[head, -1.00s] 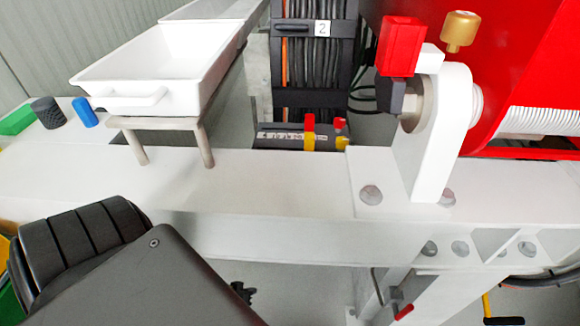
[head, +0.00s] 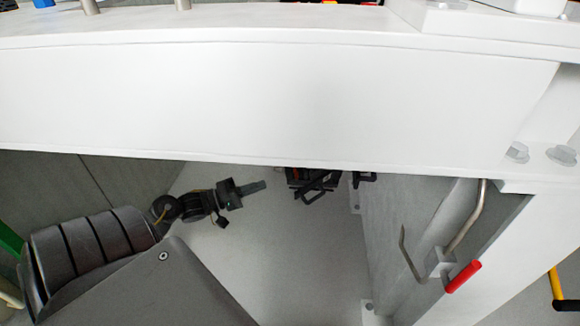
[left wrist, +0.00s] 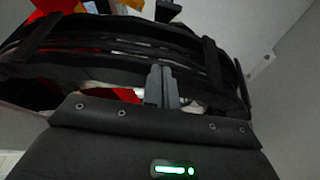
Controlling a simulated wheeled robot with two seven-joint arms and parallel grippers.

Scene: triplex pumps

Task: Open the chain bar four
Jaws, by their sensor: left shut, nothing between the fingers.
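My left gripper (head: 254,187) is below the white beam in the head view, its fingers together and empty, pointing right. In the left wrist view the shut fingers (left wrist: 162,88) stand in front of a black cable chain (left wrist: 100,60) with cables running through it. Dark crossbars show on the chain, one at the left (left wrist: 35,38) and one at the right (left wrist: 213,62). I see no number on them, so I cannot tell which is bar four. Whether the fingers touch the chain is unclear. My right gripper is in neither view.
The long white beam (head: 270,100) crosses the head view above the gripper. Black parts (head: 314,184) show under its edge. A metal hook with a red grip (head: 463,276) is on the support at the right. Grey floor (head: 290,250) is open below.

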